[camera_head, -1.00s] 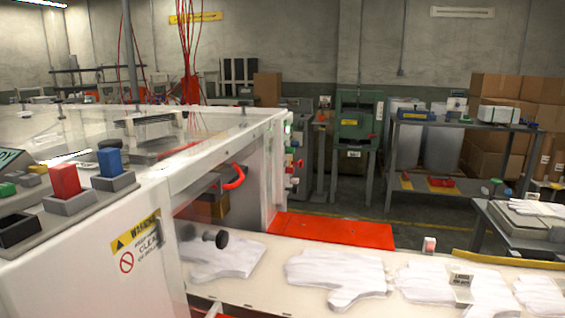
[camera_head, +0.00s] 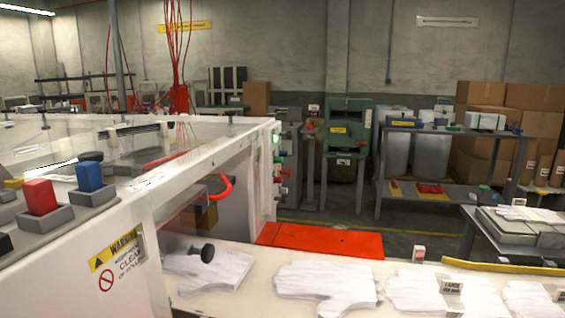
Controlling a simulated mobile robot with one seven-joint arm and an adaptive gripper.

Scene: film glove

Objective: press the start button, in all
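A white film glove machine fills the left side. Its sloped grey control panel (camera_head: 62,227) carries a red block-shaped button (camera_head: 40,196) and a blue one (camera_head: 89,176), each on a grey base. A yellow button (camera_head: 13,183) shows at the left edge, with a dark one partly cut off below. No start label is readable, so I cannot tell which is the start button. My gripper is not in view.
White gloves (camera_head: 325,287) lie in a row on the pale conveyor table (camera_head: 240,308) in front. A black knob (camera_head: 208,253) stands out near the machine opening. A red-orange cover (camera_head: 320,241) lies beyond. Shelving (camera_head: 450,187) and cartons (camera_head: 535,98) stand behind.

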